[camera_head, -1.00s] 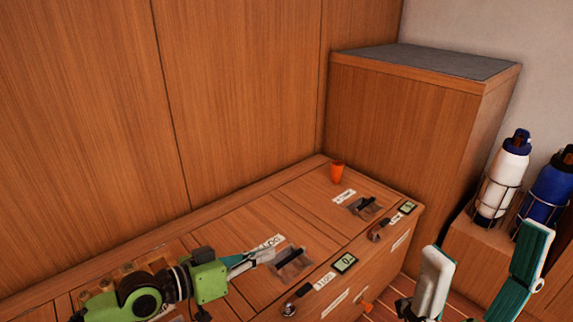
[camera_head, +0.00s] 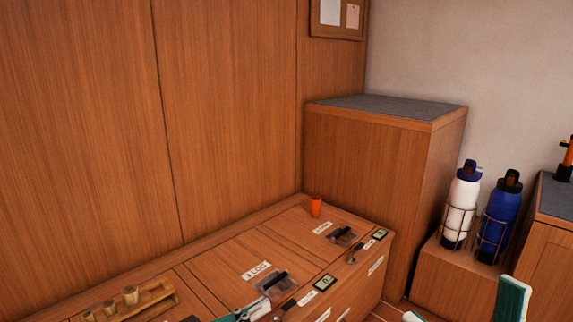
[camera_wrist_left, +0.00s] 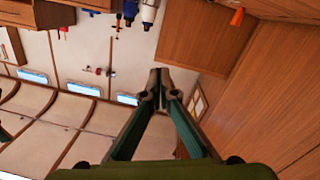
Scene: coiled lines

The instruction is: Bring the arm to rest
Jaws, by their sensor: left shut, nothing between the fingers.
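My left gripper (camera_head: 246,311) shows at the bottom edge of the head view, in front of the labelled cabinet top (camera_head: 215,262). Its teal fingers are shut and hold nothing; most of its arm is out of the picture. In the left wrist view its fingertips (camera_wrist_left: 161,92) meet, with open room beyond them. My right gripper (camera_head: 462,302) is at the bottom right of the head view. Its two fingers are well apart with nothing seen between them, and its lower part is cut off.
An orange cup (camera_head: 315,207) stands on the cabinet top. A wooden rack (camera_head: 160,296) is at lower left. Dark latches and small displays (camera_head: 325,282) line the front. A white bottle (camera_head: 461,205) and a blue bottle (camera_head: 501,215) stand in wire holders at right, beside a tall cabinet (camera_head: 345,155).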

